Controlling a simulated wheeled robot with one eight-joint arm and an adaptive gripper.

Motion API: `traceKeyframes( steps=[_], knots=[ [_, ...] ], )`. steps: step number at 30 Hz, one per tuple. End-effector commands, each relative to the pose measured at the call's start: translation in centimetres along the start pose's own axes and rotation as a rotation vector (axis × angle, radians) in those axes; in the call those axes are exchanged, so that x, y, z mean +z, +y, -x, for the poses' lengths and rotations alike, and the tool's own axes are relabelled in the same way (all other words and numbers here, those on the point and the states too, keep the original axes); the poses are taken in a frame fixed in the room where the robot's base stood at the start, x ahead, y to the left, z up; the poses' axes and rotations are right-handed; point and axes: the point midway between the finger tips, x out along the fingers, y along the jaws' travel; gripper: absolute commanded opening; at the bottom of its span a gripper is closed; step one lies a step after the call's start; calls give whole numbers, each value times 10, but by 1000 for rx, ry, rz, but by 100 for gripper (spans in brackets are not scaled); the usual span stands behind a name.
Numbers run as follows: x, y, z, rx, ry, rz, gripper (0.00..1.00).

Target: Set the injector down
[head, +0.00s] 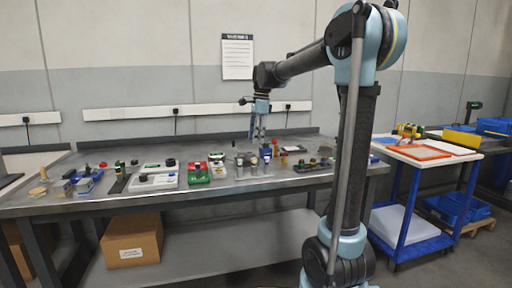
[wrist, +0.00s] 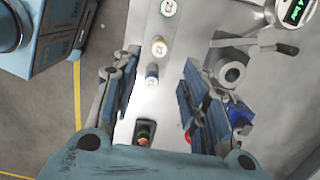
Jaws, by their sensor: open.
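My gripper (head: 258,132) hangs from the arm, pointing down over the middle-right of the metal workbench (head: 110,200). In the wrist view its two fingers stand wide apart (wrist: 158,75), with nothing clamped between them. Between the fingertips is a small round piece (wrist: 151,76) with a pale top and a blue-grey body, on a light grey strip (wrist: 128,115). It may be the injector; I cannot tell for sure. A brass-rimmed round piece (wrist: 159,48) and a white round piece (wrist: 168,8) sit in line with it. A small dark holder (wrist: 144,132) shows nearer the palm.
A grey clamp-like fixture with a lever (wrist: 235,60) and a blue part (wrist: 238,112) lie close by the right finger. A red-and-green block (head: 198,173) and a white tray (head: 153,181) are left of the gripper. A blue cart (head: 420,158) stands right of the bench.

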Motion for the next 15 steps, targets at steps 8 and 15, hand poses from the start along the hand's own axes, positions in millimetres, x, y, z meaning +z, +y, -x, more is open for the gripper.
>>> traceKeyframes(
  steps=[8, 15],
  knots=[
    [-2, 4, 7, -2, 1, 9, 41],
    [-29, 56, -3, -30, 19, 168, 41]
  ],
)
